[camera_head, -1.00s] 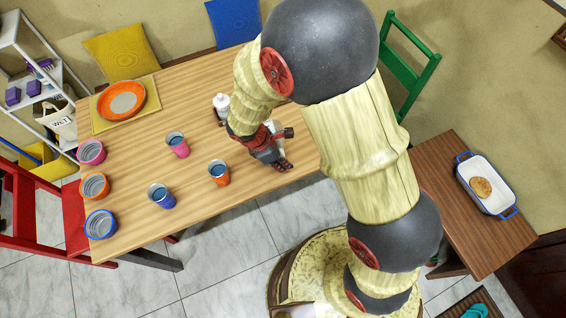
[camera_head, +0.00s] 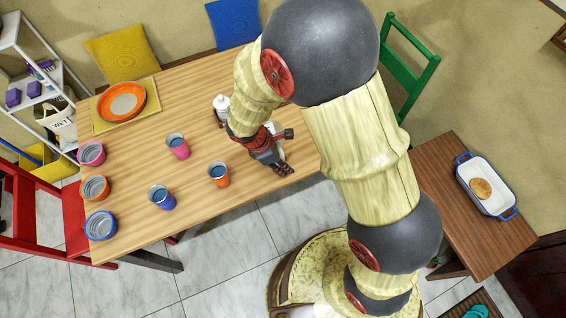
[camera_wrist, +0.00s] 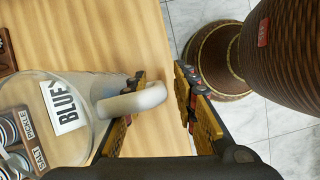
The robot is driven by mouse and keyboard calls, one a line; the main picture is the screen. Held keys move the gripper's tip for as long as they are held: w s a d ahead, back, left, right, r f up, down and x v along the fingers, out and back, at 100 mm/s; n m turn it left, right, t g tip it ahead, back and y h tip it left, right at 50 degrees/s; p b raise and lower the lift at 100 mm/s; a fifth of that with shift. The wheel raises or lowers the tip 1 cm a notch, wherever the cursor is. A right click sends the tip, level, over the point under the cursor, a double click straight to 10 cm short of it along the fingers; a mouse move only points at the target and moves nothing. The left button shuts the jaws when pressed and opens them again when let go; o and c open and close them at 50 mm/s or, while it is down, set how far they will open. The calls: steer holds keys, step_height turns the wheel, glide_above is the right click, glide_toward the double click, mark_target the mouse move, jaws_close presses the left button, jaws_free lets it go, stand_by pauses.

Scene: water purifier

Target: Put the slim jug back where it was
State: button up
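The slim jug (camera_wrist: 70,100), clear with a white handle (camera_wrist: 135,101) and a "BLUF" label, stands on the wooden table in the wrist view. My gripper (camera_wrist: 162,98) is open beside it. The handle reaches toward the left finger and overlaps it in the picture; I cannot tell whether they touch. A gap shows between the handle and the right finger. In the head view my gripper (camera_head: 283,170) is low near the table's right end, and a whitish part beside it is mostly hidden by my arm.
Cups of water, including an orange one (camera_head: 219,173), and several tins stand on the table (camera_head: 130,205). A white bottle (camera_head: 221,103) stands left of my arm. A rack of labelled jars (camera_wrist: 20,130) shows by the jug. A side table (camera_head: 440,190) is at right.

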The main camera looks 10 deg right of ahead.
steer(key=p+v, duration=0.4)
steer(key=v, duration=0.8)
steer(key=s+d+r+m+t+y, duration=0.1)
steer(key=d+r+m+y, duration=0.1)
steer(key=d+r+m, duration=0.45)
steer(key=s+d+r+m+t+y, duration=0.1)
steer(key=s+d+r+m, duration=0.2)
steer(key=r, duration=0.7)
steer(key=s+d+r+m+t+y, duration=0.1)
steer(key=s+d+r+m+t, duration=0.2)
steer(key=s+d+r+m, duration=0.4)
steer(key=shift+s+r+m, duration=0.6)
steer(key=shift+r+m, duration=0.25)
steer(key=shift+m, duration=0.4)
